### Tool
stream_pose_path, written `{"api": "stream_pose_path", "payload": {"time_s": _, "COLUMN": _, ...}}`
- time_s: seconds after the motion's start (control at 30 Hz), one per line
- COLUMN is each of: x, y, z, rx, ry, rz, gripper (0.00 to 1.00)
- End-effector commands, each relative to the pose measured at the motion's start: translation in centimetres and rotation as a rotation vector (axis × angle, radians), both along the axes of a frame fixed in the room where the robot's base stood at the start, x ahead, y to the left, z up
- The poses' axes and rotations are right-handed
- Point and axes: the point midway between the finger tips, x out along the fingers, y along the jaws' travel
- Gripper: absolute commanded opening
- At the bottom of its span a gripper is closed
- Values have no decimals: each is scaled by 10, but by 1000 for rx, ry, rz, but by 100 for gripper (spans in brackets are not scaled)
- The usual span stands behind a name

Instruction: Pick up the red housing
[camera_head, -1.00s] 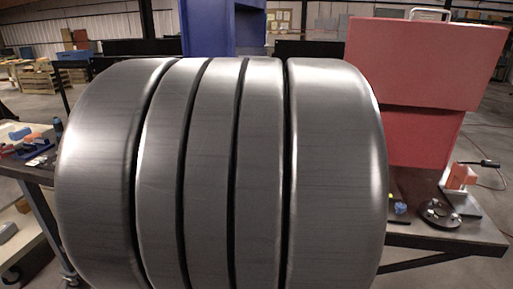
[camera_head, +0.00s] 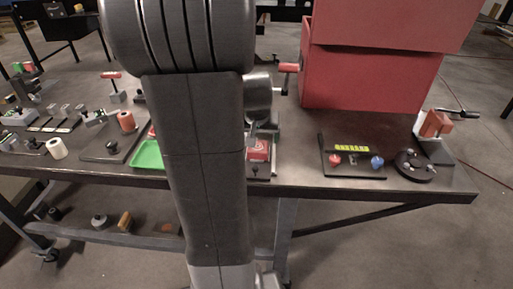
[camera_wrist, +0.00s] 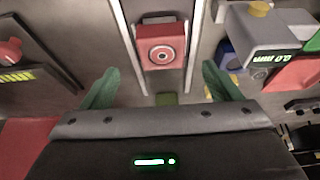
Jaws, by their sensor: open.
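The red housing (camera_wrist: 160,47) is a small red block with a round grey-ringed hole in its face. In the wrist view it lies between two pale rails (camera_wrist: 196,45), beyond the fingertips and near the middle of the gap. In the head view the housing (camera_head: 259,151) shows at the right edge of my arm, partly hidden. My gripper (camera_wrist: 160,68) has green fingers spread wide, one to each side of the housing's line, with nothing between them. The gripper itself is hidden behind my arm in the head view.
A large red box (camera_head: 370,80) stands at the back right. A black board with knobs (camera_head: 352,168) and a round black fixture (camera_head: 414,166) sit right of the housing. A green tray (camera_head: 148,155) lies left. In the wrist view a grey gauge (camera_wrist: 262,30) stands close right.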

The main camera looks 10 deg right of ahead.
Motion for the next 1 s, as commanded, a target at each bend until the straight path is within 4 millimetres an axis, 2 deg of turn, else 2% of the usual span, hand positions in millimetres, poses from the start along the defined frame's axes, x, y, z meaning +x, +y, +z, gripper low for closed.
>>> {"api": "stream_pose_path", "payload": {"time_s": 0.27, "x": 6, "y": -1, "z": -14, "rx": 0, "ry": 1, "rz": 0, "gripper": 84}}
{"api": "stream_pose_path", "payload": {"time_s": 0.6, "x": 23, "y": -4, "z": -49, "rx": 1, "ry": 3, "rz": 0, "gripper": 84}}
{"api": "stream_pose_path", "payload": {"time_s": 0.97, "x": 26, "y": -5, "z": -56, "rx": 0, "ry": 0, "rz": 0, "gripper": 84}}
{"api": "stream_pose_path", "payload": {"time_s": 1.0, "x": 26, "y": -5, "z": -56, "rx": 0, "ry": 0, "rz": 0, "gripper": 80}}
